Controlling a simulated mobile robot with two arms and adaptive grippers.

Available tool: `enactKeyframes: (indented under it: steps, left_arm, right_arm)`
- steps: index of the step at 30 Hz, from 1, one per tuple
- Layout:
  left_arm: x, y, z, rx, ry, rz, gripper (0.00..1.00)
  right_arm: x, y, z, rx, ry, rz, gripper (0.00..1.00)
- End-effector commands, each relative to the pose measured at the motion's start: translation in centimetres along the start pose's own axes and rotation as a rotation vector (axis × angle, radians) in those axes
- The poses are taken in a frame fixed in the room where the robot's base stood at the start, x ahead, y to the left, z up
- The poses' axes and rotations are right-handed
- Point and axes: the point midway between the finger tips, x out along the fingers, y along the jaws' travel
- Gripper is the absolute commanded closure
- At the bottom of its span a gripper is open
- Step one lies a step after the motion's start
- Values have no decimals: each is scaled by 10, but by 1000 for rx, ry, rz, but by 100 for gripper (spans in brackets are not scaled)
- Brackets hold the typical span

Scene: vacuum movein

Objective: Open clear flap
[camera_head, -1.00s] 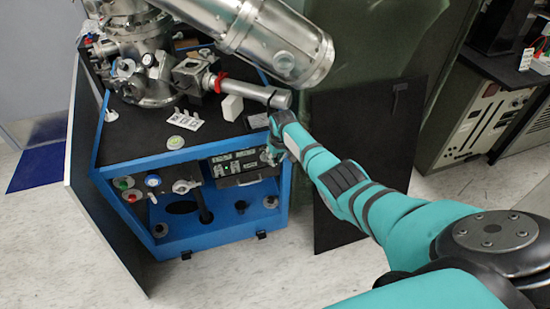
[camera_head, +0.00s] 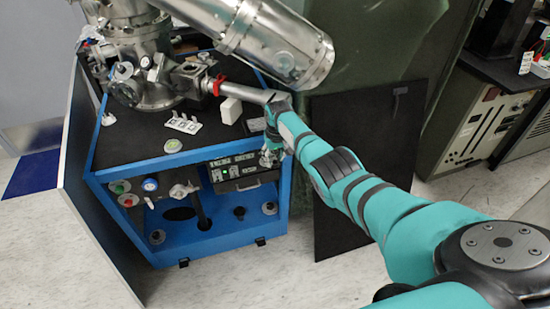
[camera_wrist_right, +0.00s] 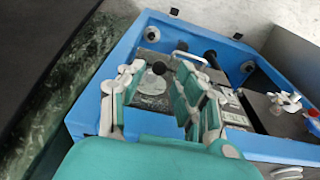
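The dark control panel (camera_head: 233,172) is set in the front of the blue frame (camera_head: 186,236), with a small green light on it. My right gripper (camera_head: 270,156) is close to the panel's right end; in the head view it is small and partly hidden by its own wrist. In the right wrist view, my right gripper (camera_wrist_right: 158,92) has its two fingers apart, with part of the panel, a round grey patch and a dark knob (camera_wrist_right: 158,68) showing between them. I cannot clearly make out the clear flap or any contact with it. My left gripper is out of view.
Steel vacuum chamber parts (camera_head: 148,55) and a thick steel cylinder (camera_head: 275,45) stand above the black top (camera_head: 135,135). Valves (camera_head: 150,184) are left of the panel. A black board (camera_head: 365,150) stands right of the frame. Pale floor is open in front.

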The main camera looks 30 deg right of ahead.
Motion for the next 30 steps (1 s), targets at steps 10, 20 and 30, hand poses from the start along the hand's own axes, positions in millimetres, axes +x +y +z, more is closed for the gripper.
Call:
enactKeyframes:
  steps: [10, 20, 30]
  left_arm:
    - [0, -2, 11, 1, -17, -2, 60]
    - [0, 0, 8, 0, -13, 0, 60]
    - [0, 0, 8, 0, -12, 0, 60]
  right_arm:
    - [0, 1, 1, 1, -3, 2, 61]
    - [-32, 1, 1, 0, 0, 2, 61]
    - [-71, 0, 1, 0, -3, 2, 61]
